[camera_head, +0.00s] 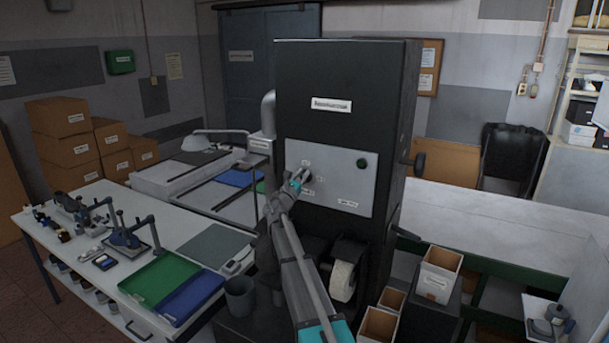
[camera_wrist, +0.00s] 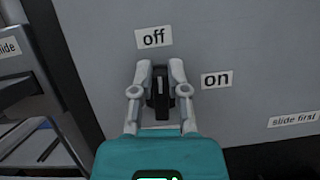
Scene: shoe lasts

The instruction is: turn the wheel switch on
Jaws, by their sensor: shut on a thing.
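The wheel switch (camera_wrist: 160,92) is a small black knob on the grey panel of a tall black machine. In the wrist view its ridge stands upright, toward the label "off" (camera_wrist: 154,37). The label "on" (camera_wrist: 217,79) is to its right. My gripper (camera_wrist: 160,67) is shut on the knob, one pale finger on each side. In the head view my gripper (camera_head: 299,178) reaches up to the left part of the panel (camera_head: 335,180), and the knob is mostly hidden there.
A label "slide first" (camera_wrist: 295,118) is low at right on the panel. A white bench with green (camera_head: 160,277) and blue (camera_head: 192,297) trays stands at left; open boxes (camera_head: 440,272) at right.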

